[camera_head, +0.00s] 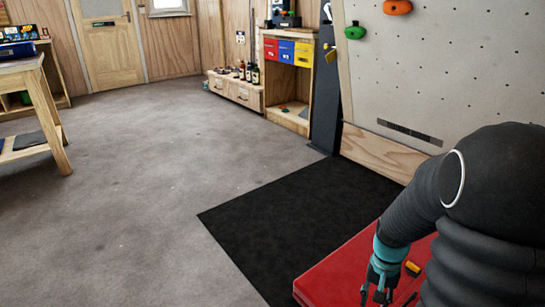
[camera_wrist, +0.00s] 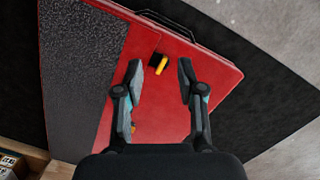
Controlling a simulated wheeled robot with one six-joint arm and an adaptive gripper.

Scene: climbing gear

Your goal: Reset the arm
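My gripper (camera_wrist: 160,80) shows in the wrist view with its two fingers apart and nothing between them. It points down over a red surface (camera_wrist: 215,68), which looks like a red case or pad. In the head view my gripper (camera_head: 376,294) is at the lower right, over the red case (camera_head: 335,272). My arm reaches down to it from the right edge and hides part of the case. A small yellow and black object (camera_wrist: 161,66) lies on the red surface just beyond the fingertips; it also shows in the head view (camera_head: 412,268).
The red case lies on a black mat (camera_head: 290,222). A climbing wall (camera_head: 450,70) with a green hold (camera_head: 355,31) and an orange hold (camera_head: 397,7) stands at right. A wooden table (camera_head: 30,100) stands at left. The grey floor (camera_head: 150,180) between is clear.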

